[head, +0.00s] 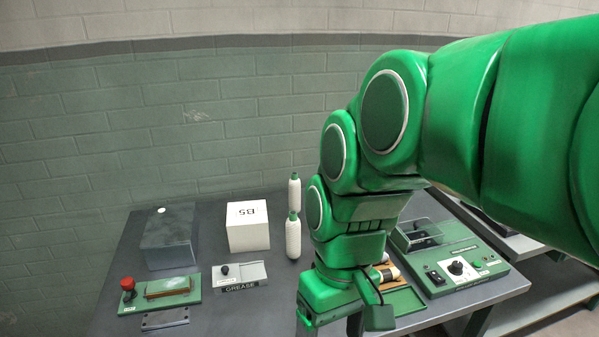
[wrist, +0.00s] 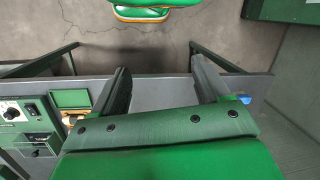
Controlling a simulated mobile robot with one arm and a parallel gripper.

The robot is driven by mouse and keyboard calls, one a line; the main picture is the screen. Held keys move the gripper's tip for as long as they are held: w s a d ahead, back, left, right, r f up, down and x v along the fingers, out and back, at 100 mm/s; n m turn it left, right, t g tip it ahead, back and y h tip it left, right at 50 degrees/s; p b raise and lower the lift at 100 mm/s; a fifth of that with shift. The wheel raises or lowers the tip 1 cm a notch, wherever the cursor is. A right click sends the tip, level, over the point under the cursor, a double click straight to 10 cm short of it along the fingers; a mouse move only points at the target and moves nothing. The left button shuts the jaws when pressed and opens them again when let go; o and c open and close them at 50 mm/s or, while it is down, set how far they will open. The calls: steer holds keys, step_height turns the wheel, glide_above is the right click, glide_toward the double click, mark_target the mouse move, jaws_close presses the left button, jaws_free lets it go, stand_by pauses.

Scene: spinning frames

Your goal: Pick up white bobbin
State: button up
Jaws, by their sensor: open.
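Two white bobbin-like pieces with green tips stand upright on the grey table in the head view, one farther back (head: 294,191) and one nearer (head: 293,238). A cream and dark roll (head: 388,272) lies in a tray behind my wrist, partly hidden; I cannot tell if it is a bobbin. My gripper (head: 334,330) is low at the front edge of the table, to the right of and nearer than the upright white pieces, and its tips are cut off. In the wrist view my gripper (wrist: 162,80) is open, with nothing between the fingers. No white bobbin shows there.
A white box marked B5 (head: 248,228) and a grey box (head: 168,238) stand left. A red-button panel (head: 160,292) and a grease holder (head: 239,276) lie in front. A green control box (head: 452,262) stands right. Bare table (head: 270,312) shows front-centre.

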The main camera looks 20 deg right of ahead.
steer(key=w+r+n+y, duration=0.2)
steer(key=w+n+y, duration=0.25)
steer(key=w, duration=0.45)
steer(key=w+r+n+y, duration=0.25)
steer(key=w+n, duration=0.25)
steer(key=w, duration=0.5)
steer(key=w+d+f+n+t+y, duration=0.2)
steer(key=w+d+f+y, duration=0.1)
steer(key=w+d, duration=0.4)
steer(key=w+d+f+n+t+y, duration=0.25)
steer(key=w+d, duration=0.35)
steer(key=d, duration=0.4)
step_height(320, 180, down, 14)
steer(key=m, duration=0.1)
steer(key=shift+f+x, duration=0.15)
steer(key=shift+x, duration=1.95)
steer(key=shift+f+x, duration=0.1)
steer(key=shift+x, duration=2)
steer(key=shift+w+d, duration=0.1)
